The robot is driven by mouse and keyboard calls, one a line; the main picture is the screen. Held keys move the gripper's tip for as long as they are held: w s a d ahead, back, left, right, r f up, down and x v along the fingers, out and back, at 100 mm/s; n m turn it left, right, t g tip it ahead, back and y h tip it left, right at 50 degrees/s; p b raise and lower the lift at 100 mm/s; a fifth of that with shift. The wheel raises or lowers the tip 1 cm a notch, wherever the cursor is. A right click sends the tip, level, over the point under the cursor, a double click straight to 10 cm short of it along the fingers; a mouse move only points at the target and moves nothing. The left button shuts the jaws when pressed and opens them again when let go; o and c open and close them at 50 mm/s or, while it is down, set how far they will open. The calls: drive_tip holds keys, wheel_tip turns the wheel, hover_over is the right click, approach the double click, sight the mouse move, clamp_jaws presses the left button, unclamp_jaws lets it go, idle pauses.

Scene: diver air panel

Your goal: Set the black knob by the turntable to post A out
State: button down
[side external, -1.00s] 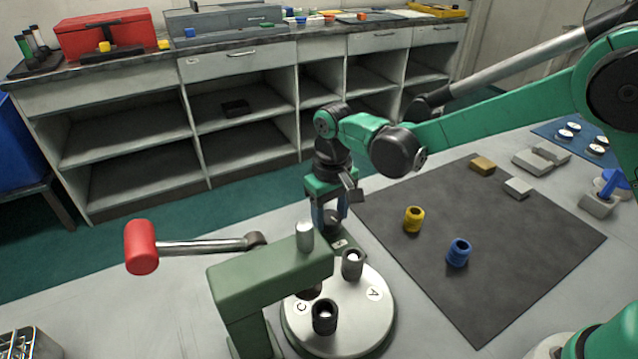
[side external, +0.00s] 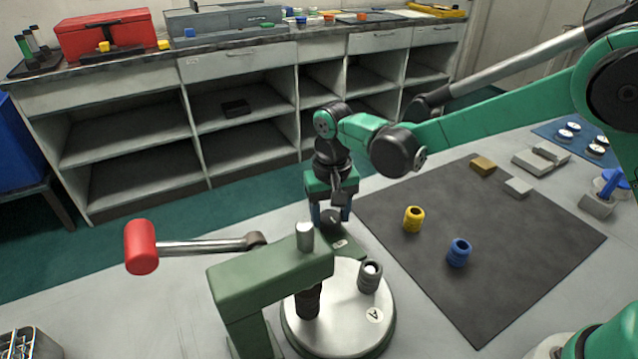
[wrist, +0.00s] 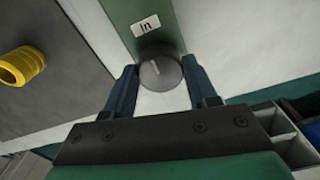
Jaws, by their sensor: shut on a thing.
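The black knob (wrist: 160,72) sits at the end of a green base bearing an "In" label (wrist: 146,26). A pale line on the knob's top points roughly toward the label. My gripper (wrist: 158,75) has one finger on either side of the knob and is shut on it; it also shows upright over the knob in the side view (side external: 331,215). The white turntable (side external: 350,342) stands in front of the knob, with its "A" label (side external: 375,315) at the right front. A dark post (side external: 370,277) stands at its back right. Another dark post (side external: 307,302) stands under the green press arm.
The green press (side external: 265,285) has a red-ended lever (side external: 142,247) reaching left. A dark mat (side external: 500,245) on the right holds a yellow ring (side external: 413,219) and a blue ring (side external: 459,252). The tabletop left of the press is mostly clear.

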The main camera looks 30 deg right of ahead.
sight(331, 217)
drive_tip(key=shift+c, duration=1.3)
unclamp_jaws()
drive_tip(key=shift+r, duration=2.85)
drive_tip(key=shift+s+d+r, duration=0.15)
drive_tip(key=shift+d+r, duration=0.1)
drive_tip(key=shift+r, duration=0.05)
drive_tip(key=s+d+r+n+t, duration=0.1)
drive_tip(key=s+d+r+t, duration=0.1)
drive_tip(key=s+d, duration=0.3)
drive_tip(key=s+d+r+n+t, duration=0.1)
drive_tip(key=s+d+r+t, duration=0.2)
drive_tip(key=s+d+t, duration=0.2)
drive_tip(key=shift+s+d, duration=0.5)
drive_tip(key=shift+s, duration=0.35)
